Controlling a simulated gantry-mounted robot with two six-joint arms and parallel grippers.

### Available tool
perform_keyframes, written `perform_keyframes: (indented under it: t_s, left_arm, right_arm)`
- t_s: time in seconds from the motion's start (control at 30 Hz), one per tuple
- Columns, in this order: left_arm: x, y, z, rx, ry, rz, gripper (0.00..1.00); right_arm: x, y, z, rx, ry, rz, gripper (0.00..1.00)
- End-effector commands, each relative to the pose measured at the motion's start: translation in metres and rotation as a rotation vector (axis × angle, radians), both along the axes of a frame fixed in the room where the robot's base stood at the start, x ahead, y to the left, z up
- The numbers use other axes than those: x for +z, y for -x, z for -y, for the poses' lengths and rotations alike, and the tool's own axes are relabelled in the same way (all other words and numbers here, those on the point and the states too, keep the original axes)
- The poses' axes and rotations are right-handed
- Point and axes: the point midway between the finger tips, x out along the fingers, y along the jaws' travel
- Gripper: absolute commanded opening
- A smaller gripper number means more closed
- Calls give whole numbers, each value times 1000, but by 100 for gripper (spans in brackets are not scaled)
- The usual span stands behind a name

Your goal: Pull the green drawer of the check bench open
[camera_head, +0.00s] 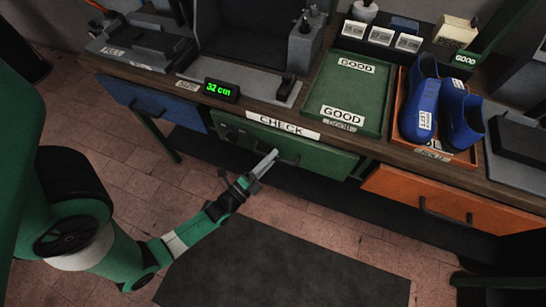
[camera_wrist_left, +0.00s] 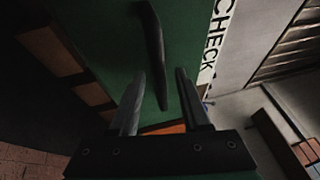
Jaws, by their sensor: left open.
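The green drawer (camera_head: 322,158) is in the front of the check bench under the CHECK label (camera_head: 283,125), and its front looks flush with the bench. Its front fills the upper middle of the left wrist view (camera_wrist_left: 100,35). The drawer's dark bar handle (camera_wrist_left: 154,45) runs lengthwise there. My left gripper (camera_head: 272,156) is open, its fingertips close to the handle. In the left wrist view the handle's lower end lies between the two open fingers (camera_wrist_left: 160,72); I cannot tell if they touch it. My right gripper is not in view.
A blue drawer (camera_head: 150,100) is left of the green one and an orange drawer (camera_head: 450,200) is right. On top are a green tray (camera_head: 345,95), blue boots (camera_head: 440,105) in an orange tray, and a 32 cm display (camera_head: 221,91). A dark mat (camera_head: 285,270) lies on the floor.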

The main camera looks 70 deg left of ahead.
Motion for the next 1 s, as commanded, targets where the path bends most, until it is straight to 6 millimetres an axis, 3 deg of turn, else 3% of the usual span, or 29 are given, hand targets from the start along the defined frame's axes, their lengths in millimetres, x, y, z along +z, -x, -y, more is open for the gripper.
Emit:
perform_keyframes:
  t_s: [0.33, 0.6, 1.0]
  left_arm:
    - [2, -8, -4, 0, 0, 0, 47]
    - [2, -8, -4, 0, 0, 0, 0]
    - [2, -8, -4, 0, 0, 0, 0]
  right_arm:
    - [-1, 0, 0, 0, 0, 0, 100]
    - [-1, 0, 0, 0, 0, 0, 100]
    - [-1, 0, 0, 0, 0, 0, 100]
